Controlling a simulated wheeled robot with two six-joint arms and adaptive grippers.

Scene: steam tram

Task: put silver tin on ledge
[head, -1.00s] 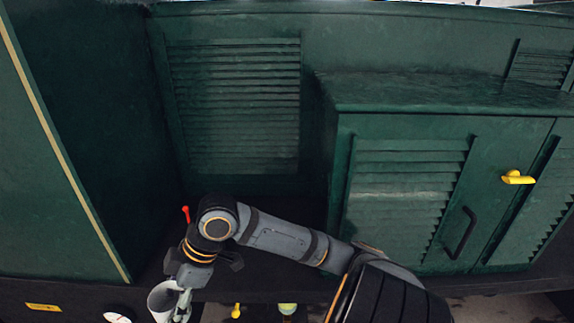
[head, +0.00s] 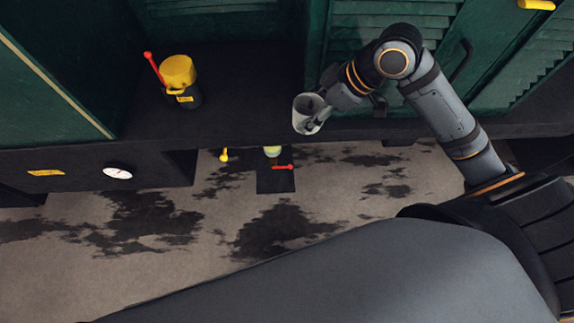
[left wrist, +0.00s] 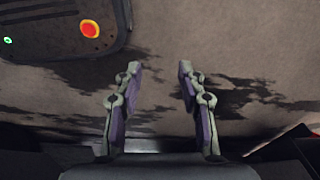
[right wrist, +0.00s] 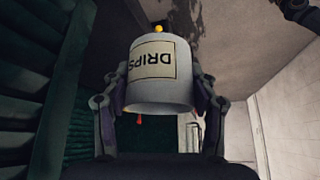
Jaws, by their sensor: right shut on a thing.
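The silver tin (head: 302,112) is an open-topped pale grey cup in the head view. My right gripper (head: 318,122) is shut on its side. In the right wrist view the tin (right wrist: 160,75) sits between the fingers, with a label reading DRIPS. The dark ledge (head: 240,105) runs along the foot of the green cabinets. The tin is held at its front edge, near the louvred cabinet; its height above the ledge is unclear. My left gripper (left wrist: 158,90) is open and empty over the floor in the left wrist view, and is out of the head view.
A yellow-topped dark can (head: 180,80) with a red-tipped lever (head: 153,68) beside it stands on the ledge at left. The ledge between can and tin is clear. A white gauge (head: 117,173) and yellow knob (head: 224,155) are on the front below. The floor is stained.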

